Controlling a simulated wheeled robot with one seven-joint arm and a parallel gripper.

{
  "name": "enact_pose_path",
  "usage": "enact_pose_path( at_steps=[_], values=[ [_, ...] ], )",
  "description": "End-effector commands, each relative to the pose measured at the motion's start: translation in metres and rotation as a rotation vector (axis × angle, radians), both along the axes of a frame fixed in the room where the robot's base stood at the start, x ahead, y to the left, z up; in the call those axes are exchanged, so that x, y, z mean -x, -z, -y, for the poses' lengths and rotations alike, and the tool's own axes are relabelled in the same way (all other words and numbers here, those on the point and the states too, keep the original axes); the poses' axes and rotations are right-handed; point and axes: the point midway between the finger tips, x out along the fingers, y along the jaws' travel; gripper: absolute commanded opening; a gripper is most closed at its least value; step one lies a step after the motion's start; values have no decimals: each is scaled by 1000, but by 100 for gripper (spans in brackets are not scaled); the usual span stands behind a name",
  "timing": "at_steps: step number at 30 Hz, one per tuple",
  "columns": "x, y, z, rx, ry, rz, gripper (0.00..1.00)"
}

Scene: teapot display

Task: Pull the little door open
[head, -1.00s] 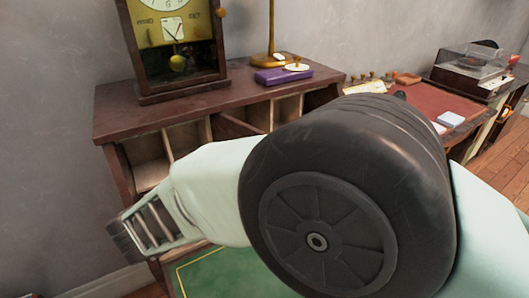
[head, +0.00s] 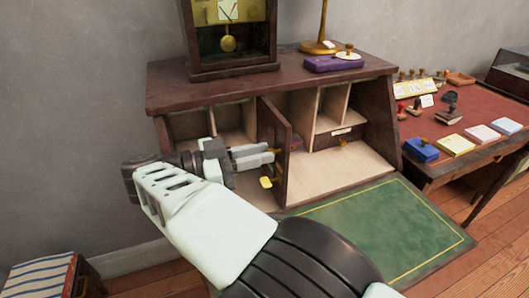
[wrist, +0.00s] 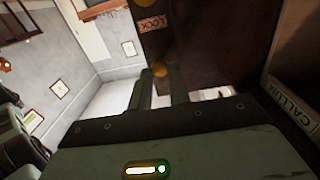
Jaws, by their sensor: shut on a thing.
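The little door (head: 272,135) is a dark brown panel in the writing desk's row of compartments. It stands swung out from the front, with open compartment space to both sides. My gripper (head: 274,156) is at the door's free side, its fingers reaching it from the left. In the wrist view the door (wrist: 205,50) bears a small tag reading LOCK, turned in the picture, and a round brass knob (wrist: 160,69). My gripper (wrist: 162,84) has its fingers on either side of that knob and is shut on it. The knob's base is partly hidden.
The desk (head: 350,75) carries a clock (head: 229,65), a purple box (head: 333,63) and a brass stand. A green writing surface (head: 385,228) lies folded out below. A red-topped table (head: 480,110) with stamps and pads stands at right. A striped stool (head: 40,275) is at lower left.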

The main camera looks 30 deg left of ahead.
Motion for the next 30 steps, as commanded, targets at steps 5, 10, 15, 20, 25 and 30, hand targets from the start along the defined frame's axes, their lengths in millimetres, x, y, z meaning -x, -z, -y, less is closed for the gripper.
enact_pose_path(
  at_steps=[5,10,15,20,25,30],
  values=[
    [5,2,0,5,27,-5,0],
    [6,3,0,7,32,-8,0],
    [6,3,0,7,32,-9,0],
    [7,3,0,7,32,-10,21],
    [5,2,0,6,30,-7,40],
    [4,1,0,4,29,-4,40]
  ],
)
